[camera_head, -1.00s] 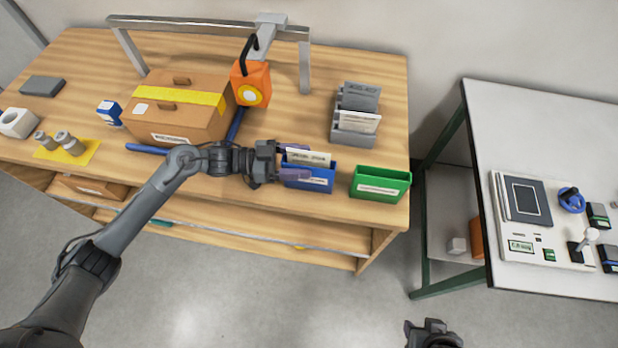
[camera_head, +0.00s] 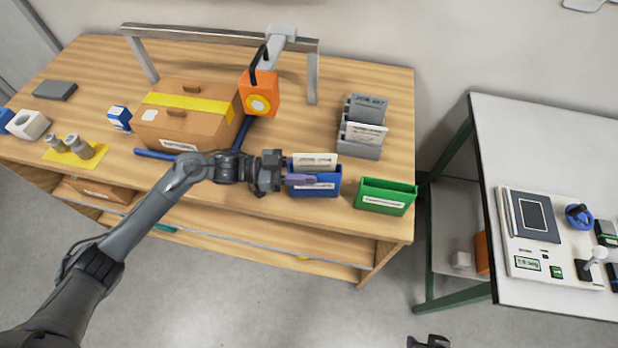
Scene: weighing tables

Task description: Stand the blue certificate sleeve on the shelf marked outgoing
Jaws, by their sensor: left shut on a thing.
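The blue certificate sleeve (camera_head: 327,189) has a white label on its front and a white card standing up out of its top. My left gripper (camera_head: 302,177) comes in from the left and is shut on the sleeve, one finger across its front. The sleeve is upright near the table's front edge and looks slightly raised. A shelf (camera_head: 262,252) runs under the wooden tabletop; I cannot read any outgoing mark. My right gripper (camera_head: 430,342) is mostly cut off at the bottom edge, its fingers hidden.
A green sleeve (camera_head: 386,196) stands just right of the blue one. A grey rack (camera_head: 360,150) with cards stands behind. A brown box (camera_head: 186,122) and an orange device (camera_head: 260,95) are to the left. A white table (camera_head: 545,120) stands right, across a gap.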

